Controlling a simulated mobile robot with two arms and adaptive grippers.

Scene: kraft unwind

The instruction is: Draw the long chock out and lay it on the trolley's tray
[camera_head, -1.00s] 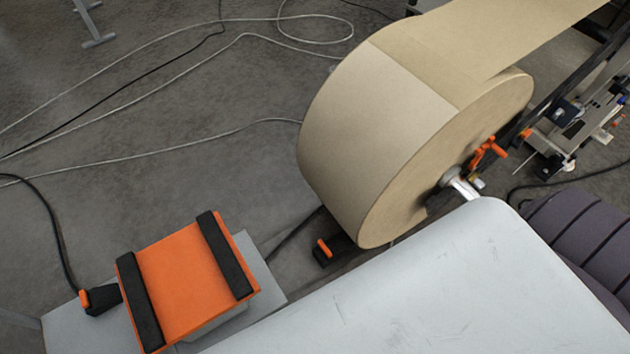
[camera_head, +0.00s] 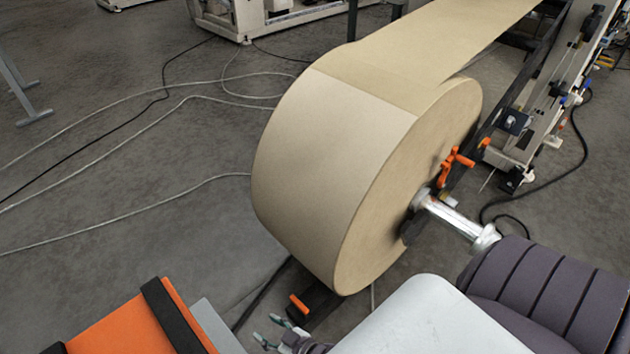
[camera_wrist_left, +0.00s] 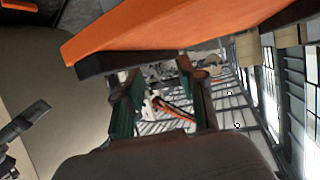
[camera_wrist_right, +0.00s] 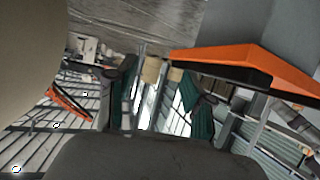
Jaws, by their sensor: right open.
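A black chock with an orange grip (camera_head: 312,302) lies on the floor against the foot of the large kraft roll (camera_head: 335,180); part of it is hidden by the roll. My right gripper (camera_head: 277,330) is open and empty, just in front of and left of the chock, apart from it in the head view. Its spread fingers show in the right wrist view (camera_wrist_right: 155,100). My left gripper (camera_wrist_left: 158,105) is open and empty in its own wrist view, and is outside the head view. An orange board with black strips, apparently the trolley's tray (camera_head: 125,328), is cut off at bottom left.
A pale grey surface (camera_head: 215,325) shows beside the orange board. A metal shaft (camera_head: 450,218) and orange lever (camera_head: 453,165) are at the roll's right end. Cables (camera_head: 120,155) cross the open floor on the left. A machine frame (camera_head: 550,85) stands at right.

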